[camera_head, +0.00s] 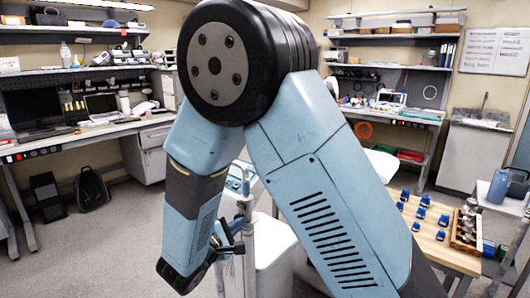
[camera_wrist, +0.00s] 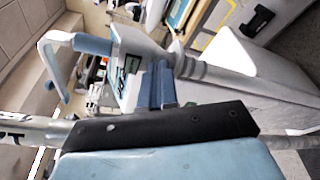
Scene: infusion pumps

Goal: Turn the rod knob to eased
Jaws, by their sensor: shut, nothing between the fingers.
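In the head view, a pale infusion pump (camera_head: 240,180) with a blue-edged panel shows in part behind my arm, above a white post (camera_head: 240,262). My gripper (camera_head: 232,240) is dark and shut, with its tip right at the post; I cannot tell whether they touch. In the wrist view, the pump (camera_wrist: 125,72) appears tilted, with a small screen and a blue handle. A blue-grey block (camera_wrist: 158,88) sits beside the grey rod (camera_wrist: 205,72), just past the black part of my gripper; I cannot tell whether it is the rod knob. The knob's setting cannot be read.
A wooden table (camera_head: 440,245) with several blue parts and a tray of metal pieces (camera_head: 466,228) stands at the right. A white cabinet (camera_head: 272,250) stands close behind my gripper. Workbenches line the back. Open floor (camera_head: 90,250) lies at the left.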

